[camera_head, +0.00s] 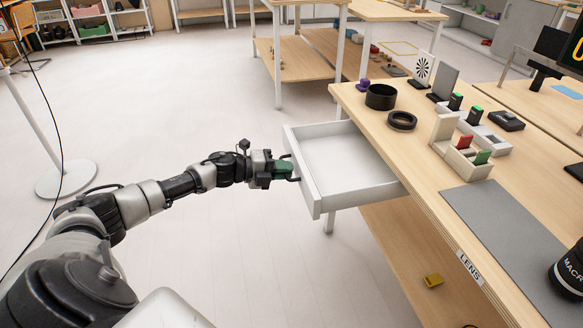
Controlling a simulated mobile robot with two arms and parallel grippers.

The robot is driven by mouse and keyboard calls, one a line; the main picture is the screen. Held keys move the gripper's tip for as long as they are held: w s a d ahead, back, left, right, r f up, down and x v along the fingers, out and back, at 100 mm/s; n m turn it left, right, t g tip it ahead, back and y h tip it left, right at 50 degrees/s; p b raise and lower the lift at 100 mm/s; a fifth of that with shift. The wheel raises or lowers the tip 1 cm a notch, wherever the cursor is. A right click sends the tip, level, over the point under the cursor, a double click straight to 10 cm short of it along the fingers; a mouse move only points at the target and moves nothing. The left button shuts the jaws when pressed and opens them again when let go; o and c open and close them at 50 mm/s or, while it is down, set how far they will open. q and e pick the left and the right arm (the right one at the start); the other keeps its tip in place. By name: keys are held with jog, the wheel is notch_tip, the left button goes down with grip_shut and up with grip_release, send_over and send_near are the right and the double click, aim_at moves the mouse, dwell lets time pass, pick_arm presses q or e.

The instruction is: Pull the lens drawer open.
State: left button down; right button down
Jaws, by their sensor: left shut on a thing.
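The lens drawer (340,164) is a white, shallow drawer pulled out from the left side of the wooden table (425,180). Its inside looks empty. My left arm reaches in from the left, and my left gripper (287,169) is shut on the dark drawer handle (294,169) at the drawer's front panel. The fingers hide part of the handle. A "LENS" label (469,267) is on the table's near edge. My right gripper is not in view.
On the tabletop are a black cylinder (381,96), a black ring (402,120), a box with red and green cards (463,158), a grey mat (505,240) and a lens (568,272). A white pole stand (66,178) is at left. The floor between is clear.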

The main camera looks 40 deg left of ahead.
pick_arm(q)
jog(key=shift+s+a, duration=0.15)
jog(key=c, duration=1.3)
grip_release()
jog(key=shift+o, duration=0.2)
